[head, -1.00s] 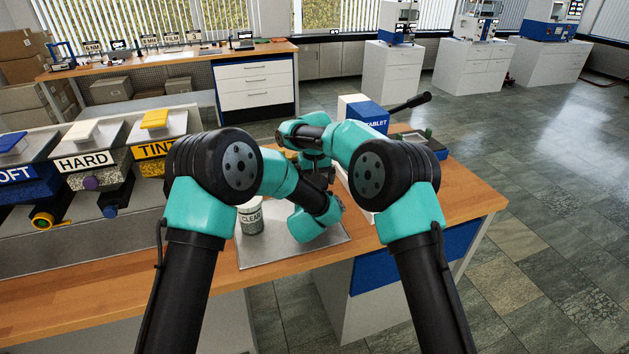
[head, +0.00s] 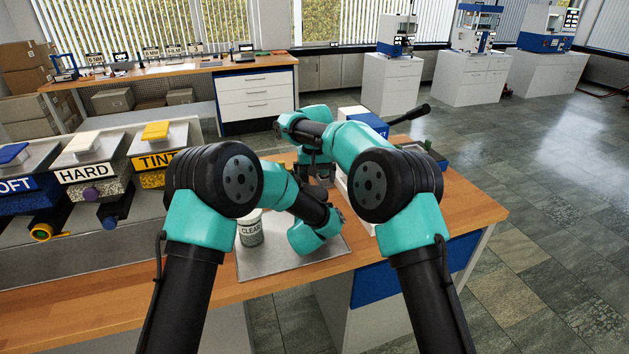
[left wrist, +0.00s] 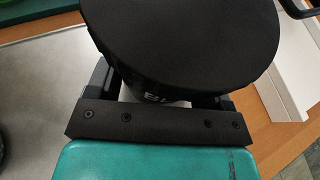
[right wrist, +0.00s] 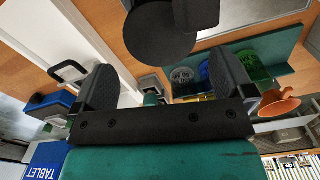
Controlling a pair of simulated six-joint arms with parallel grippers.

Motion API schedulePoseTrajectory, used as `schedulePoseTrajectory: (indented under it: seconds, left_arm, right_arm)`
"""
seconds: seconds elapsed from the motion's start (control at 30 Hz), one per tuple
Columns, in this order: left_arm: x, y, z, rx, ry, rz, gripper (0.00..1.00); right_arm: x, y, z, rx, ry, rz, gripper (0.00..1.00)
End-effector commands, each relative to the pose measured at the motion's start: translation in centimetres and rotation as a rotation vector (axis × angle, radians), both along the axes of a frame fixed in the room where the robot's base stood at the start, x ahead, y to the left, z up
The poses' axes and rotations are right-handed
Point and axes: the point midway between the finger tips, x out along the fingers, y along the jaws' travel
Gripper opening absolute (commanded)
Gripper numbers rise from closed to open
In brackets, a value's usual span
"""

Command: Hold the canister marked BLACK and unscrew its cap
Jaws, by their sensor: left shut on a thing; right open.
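In the left wrist view my left gripper (left wrist: 158,100) is shut on a pale canister (left wrist: 140,92). In the head view my right gripper (head: 318,172) points down over the bench.
A canister marked CLEAR (head: 250,234) stands on a metal tray (head: 262,266), left of my left wrist. A blue and white TABLET box (head: 372,122) stands behind my right arm. Coloured containers (right wrist: 250,65) and an orange piece (right wrist: 280,102) lie past the right gripper.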

Motion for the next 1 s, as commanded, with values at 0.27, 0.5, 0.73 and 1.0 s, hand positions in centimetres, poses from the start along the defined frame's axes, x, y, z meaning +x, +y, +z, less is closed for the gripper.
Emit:
schedulePoseTrajectory:
  seconds: [0.27, 0.5, 0.73, 1.0]
  left_arm:
    - [0.0, 0.0, 0.0, 0.0, -0.001, 0.0, 0.08]
    - [0.0, 0.0, 0.0, 0.0, -0.001, 0.0, 0.08]
    - [0.0, 0.0, 0.0, 0.0, -0.001, 0.0, 0.08]
    - [0.0, 0.0, 0.0, 0.0, -0.001, 0.0, 0.08]
  right_arm:
    - [0.0, 0.0, 2.3, 0.001, -0.002, -0.186, 1.0]
    - [0.0, 0.0, 2.4, 0.0, 0.0, -0.197, 1.0]
    - [0.0, 0.0, 1.9, 0.0, 0.0, -0.196, 1.0]
    - [0.0, 0.0, -1.1, 0.0, 0.002, -0.196, 1.0]
